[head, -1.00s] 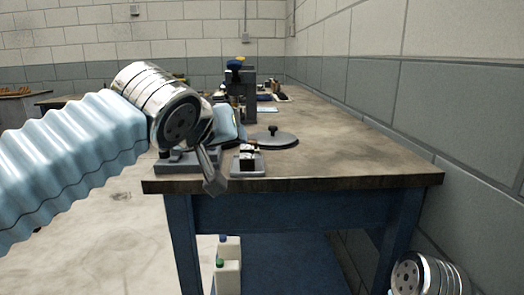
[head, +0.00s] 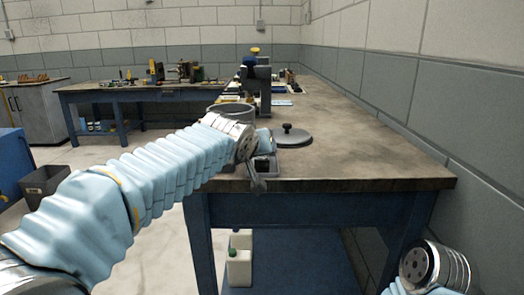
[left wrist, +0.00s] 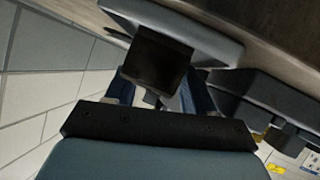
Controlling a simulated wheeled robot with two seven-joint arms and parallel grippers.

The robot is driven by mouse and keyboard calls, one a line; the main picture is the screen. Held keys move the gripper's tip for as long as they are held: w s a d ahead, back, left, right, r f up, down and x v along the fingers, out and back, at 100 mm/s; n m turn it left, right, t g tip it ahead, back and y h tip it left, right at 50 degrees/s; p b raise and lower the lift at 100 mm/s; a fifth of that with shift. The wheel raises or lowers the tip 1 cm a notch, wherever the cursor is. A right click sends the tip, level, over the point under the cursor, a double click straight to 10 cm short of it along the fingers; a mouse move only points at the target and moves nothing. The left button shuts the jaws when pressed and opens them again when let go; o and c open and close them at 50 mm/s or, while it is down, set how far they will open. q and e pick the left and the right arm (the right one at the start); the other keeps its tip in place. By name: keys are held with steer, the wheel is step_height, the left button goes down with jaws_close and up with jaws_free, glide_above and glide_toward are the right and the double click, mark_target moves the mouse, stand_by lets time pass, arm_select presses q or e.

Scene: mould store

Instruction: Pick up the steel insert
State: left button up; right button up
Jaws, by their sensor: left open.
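My left gripper (head: 258,184) is open at the front edge of the workbench, in front of a small grey tray (head: 272,166). The gripper and wrist cover part of this tray. I cannot clearly make out the steel insert; a shiny piece showed on the tray in the earlier head view. In the left wrist view a pale grey rounded edge (left wrist: 215,42) lies close by, behind a dark square block (left wrist: 158,64). I cannot tell whether that block is a fingertip or something else. My right gripper is out of view; only part of my right arm shows at lower right.
The workbench (head: 350,150) runs away along the wall at right, with clear top on its right side. A round grey lid with a knob (head: 291,138) sits just behind the tray. A grey round pot (head: 232,111) stands left of it. White bottles (head: 239,262) stand below.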

arm_select(q)
jaws_close()
steer(key=shift+r, duration=0.1)
